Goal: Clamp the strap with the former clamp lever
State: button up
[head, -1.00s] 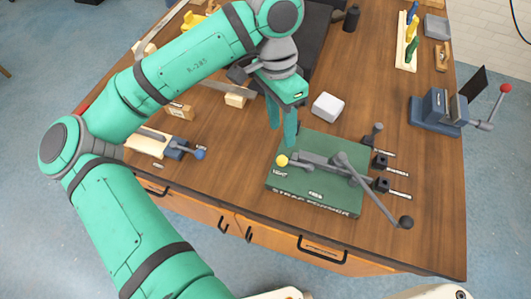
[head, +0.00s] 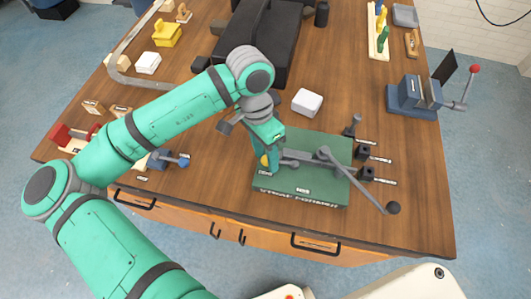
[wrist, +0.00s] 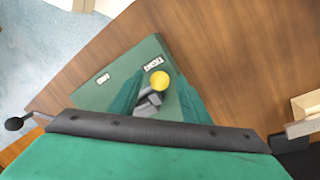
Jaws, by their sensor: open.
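The strap former is a dark green base (head: 315,195) near the table's front edge, with grey metal parts on top. Its clamp lever ends in a yellow knob (head: 264,160), at the left side of the base. In the wrist view the yellow knob (wrist: 159,80) shows between my two green fingers, with small grey parts below it. My gripper (head: 268,163) is open, pointing down, with a finger on either side of the knob; I cannot tell whether they touch it. A strap cannot be told apart from the grey parts on the former.
A long grey lever with a black knob (head: 393,208) reaches out to the front right. Black blocks (head: 364,173) stand right of the former. A white box (head: 307,102) stands behind it, and a blue vise (head: 413,97) at the right. Bare wood lies between them.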

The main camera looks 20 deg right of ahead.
grip_shut()
jog(key=shift+w+d+m, duration=0.25)
jog(key=shift+w+m, duration=0.2)
jog(key=shift+m, duration=0.15)
jog(key=shift+d, duration=0.1)
grip_release()
jog(key=shift+s, duration=0.1)
jog(key=shift+r, duration=0.1)
notch_tip(320, 180, up, 10)
jog(key=w, duration=0.2)
jog(key=shift+a+r, duration=0.2)
